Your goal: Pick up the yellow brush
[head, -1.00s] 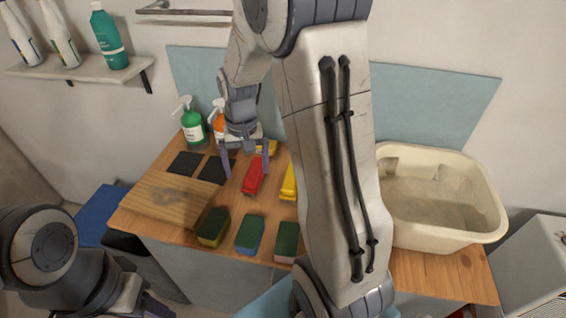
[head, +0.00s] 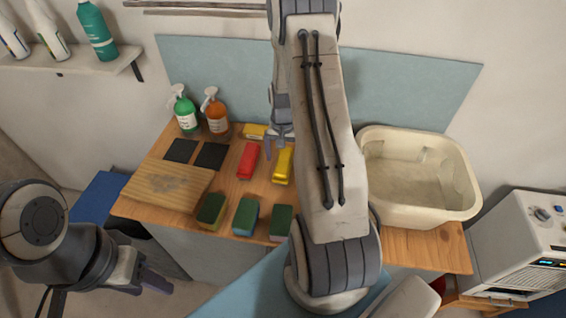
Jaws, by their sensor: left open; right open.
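The yellow brush (head: 283,168) lies on the wooden counter, just right of a red brush (head: 248,160). My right gripper (head: 280,139) is open at the far end of the yellow brush. It appears above that end, and I cannot tell whether it touches. My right arm hides part of the counter to the right of the brush. My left gripper (head: 152,284) is open and empty, low at the left, in front of the counter.
Several green-topped sponges (head: 245,216) line the counter's front edge. A wooden board (head: 168,186) and black pads (head: 212,156) lie left. A yellow item (head: 254,131), a green bottle (head: 184,112) and an orange bottle (head: 215,114) stand behind. A cream basin (head: 415,214) is at right.

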